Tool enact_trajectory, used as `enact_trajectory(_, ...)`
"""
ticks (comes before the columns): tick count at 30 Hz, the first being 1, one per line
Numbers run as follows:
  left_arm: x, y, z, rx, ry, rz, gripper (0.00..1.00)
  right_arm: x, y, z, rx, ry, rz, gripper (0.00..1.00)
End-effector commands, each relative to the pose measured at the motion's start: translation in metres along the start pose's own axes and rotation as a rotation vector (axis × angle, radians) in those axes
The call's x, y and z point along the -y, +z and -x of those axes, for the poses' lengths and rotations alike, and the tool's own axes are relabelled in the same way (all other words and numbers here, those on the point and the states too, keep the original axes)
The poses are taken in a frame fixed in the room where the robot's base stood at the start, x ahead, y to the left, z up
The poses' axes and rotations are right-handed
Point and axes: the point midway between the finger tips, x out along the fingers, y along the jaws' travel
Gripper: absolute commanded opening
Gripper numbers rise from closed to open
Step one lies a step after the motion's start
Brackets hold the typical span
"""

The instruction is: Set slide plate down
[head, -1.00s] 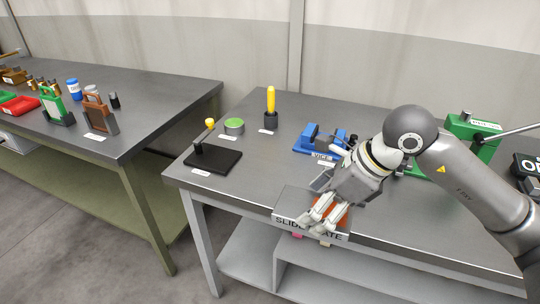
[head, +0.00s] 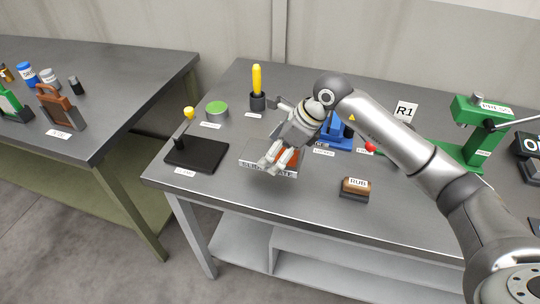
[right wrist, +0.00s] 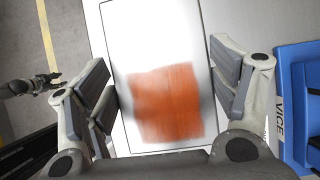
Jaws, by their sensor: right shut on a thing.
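The slide plate (head: 254,157) is a pale flat plate with an orange patch and a lettered front edge. My right gripper (head: 277,158) is shut on it from above. The right wrist view shows the plate (right wrist: 160,40) held by its sides between the finger pads, with the orange patch between them. The plate is at or just above the tabletop; I cannot tell whether it touches. The fingers hide part of it. What looks like my left gripper (right wrist: 32,85) shows small and dark at the left of the right wrist view, away from the plate, its jaws unclear.
A black base (head: 197,154) with a yellow-knobbed lever stands left of the plate. The blue vice (head: 338,140) is close on the right. A brown "RUB" block (head: 355,188) lies front right. Behind are a green-topped tin (head: 217,110) and a yellow-handled tool (head: 257,80). The front table edge is near.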

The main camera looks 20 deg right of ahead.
Motion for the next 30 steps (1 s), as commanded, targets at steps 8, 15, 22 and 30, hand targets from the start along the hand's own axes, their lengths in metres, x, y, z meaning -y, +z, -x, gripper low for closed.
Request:
enact_trajectory(8,0.000,-0.001,0.009,0.001,0.000,0.000,0.40,0.020,0.001,-0.033,0.004,-0.001,0.000,0.47)
enact_trajectory(15,0.000,-0.002,0.020,0.001,0.001,0.000,0.40,0.023,-0.006,-0.051,0.001,0.003,-0.003,0.47)
enact_trajectory(22,0.000,-0.002,0.025,0.000,0.001,0.000,0.40,0.024,-0.015,-0.068,0.004,-0.001,0.002,0.47)
enact_trajectory(30,0.000,-0.002,0.022,0.000,0.001,0.000,0.40,0.024,-0.017,-0.070,0.002,-0.001,0.001,0.85)
